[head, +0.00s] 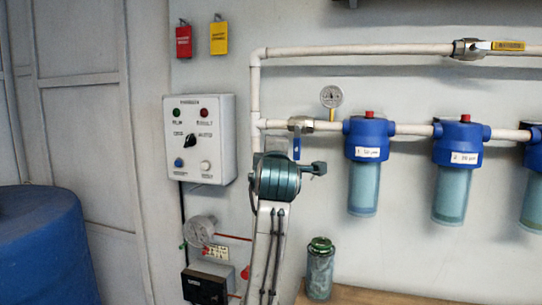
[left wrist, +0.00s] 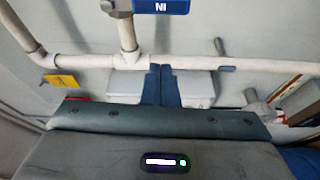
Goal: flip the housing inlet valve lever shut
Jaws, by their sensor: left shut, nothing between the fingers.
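The inlet valve (head: 318,126) sits on the middle pipe, left of the first blue filter housing. Its blue lever (head: 297,147) hangs straight down, square to the pipe. My left arm rises from below in the head view, its wrist just below and left of the lever. My left gripper (left wrist: 161,72) is shut and empty, with its blue fingertips meeting near a pipe in the left wrist view. The fingertips are mostly hidden behind the wrist in the head view. Contact cannot be told.
Filter housings (head: 363,170) hang at right. A gauge (head: 331,96) stands above the pipe. A yellow-handled valve (head: 470,49) is on the upper pipe. A control box (head: 200,138) is at left, a blue barrel (head: 45,245) lower left. A green-capped jar (head: 320,268) stands below.

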